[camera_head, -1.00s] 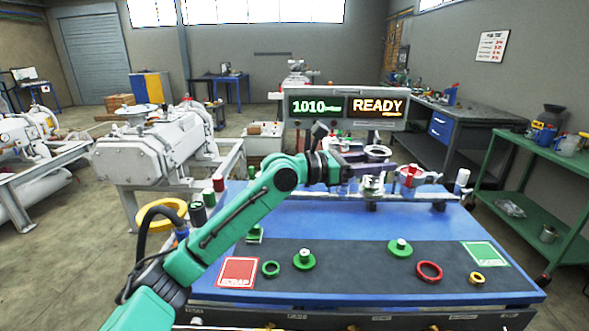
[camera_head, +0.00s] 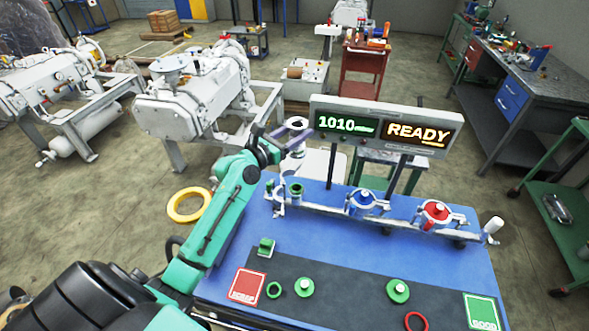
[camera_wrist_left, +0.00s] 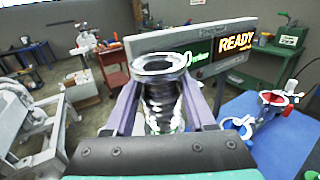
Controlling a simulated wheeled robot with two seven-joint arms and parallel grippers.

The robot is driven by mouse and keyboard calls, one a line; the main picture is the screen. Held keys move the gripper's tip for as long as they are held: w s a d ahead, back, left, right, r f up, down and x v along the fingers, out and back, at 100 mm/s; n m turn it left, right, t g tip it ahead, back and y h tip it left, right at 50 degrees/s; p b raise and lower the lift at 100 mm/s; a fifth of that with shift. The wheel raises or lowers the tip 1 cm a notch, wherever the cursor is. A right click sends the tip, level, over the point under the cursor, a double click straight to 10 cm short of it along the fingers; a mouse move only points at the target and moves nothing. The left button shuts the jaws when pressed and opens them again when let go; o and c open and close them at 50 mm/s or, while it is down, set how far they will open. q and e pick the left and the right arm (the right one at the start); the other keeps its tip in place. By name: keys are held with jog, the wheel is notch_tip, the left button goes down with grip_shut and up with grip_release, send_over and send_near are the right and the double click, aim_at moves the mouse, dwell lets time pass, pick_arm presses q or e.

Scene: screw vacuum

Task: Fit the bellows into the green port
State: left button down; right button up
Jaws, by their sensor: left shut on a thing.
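The bellows (camera_wrist_left: 162,100) is a shiny, ribbed metal tube with a wide top flange. In the wrist view it stands about upright between the two purple-grey fingers of my left gripper (camera_wrist_left: 160,110), which is shut on it. In the head view the bellows (camera_head: 297,148) and my left gripper (camera_head: 294,130) appear above and behind the rail's left end. The green port (camera_head: 296,189) is at the left end of that rail, below the bellows in the picture. The bellows looks clear of the port. My right gripper is not in view.
The blue port (camera_head: 362,202) and red port (camera_head: 436,213) stand farther right on the rail. A display (camera_head: 380,130) reading 1010 and READY rises behind. Green rings and caps, a red ring (camera_head: 416,321), the SCRAP plate (camera_head: 247,286) and GOOD plate (camera_head: 481,311) lie in front.

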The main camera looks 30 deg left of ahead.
aim_at(290, 154)
pick_arm(q)
jog(key=f, duration=0.2)
jog(key=f+b, duration=0.1)
jog(key=f, duration=0.1)
jog(key=f+b, duration=0.1)
jog(key=f, duration=0.1)
jog(key=shift+s+a+f, duration=0.1)
jog(key=shift+s+f, duration=0.1)
jog(key=shift+s, duration=0.2)
jog(key=f+b, duration=0.2)
jog(key=f, duration=0.1)
jog(key=f+b, duration=0.4)
jog(key=f, duration=0.1)
jog(key=shift+w+f, duration=0.35)
jog(key=shift+w, duration=0.05)
jog(key=shift+s+r, duration=0.1)
jog(key=shift+r, duration=0.1)
jog(key=shift+f, duration=0.15)
jog(key=shift+c, duration=1.2)
grip_release()
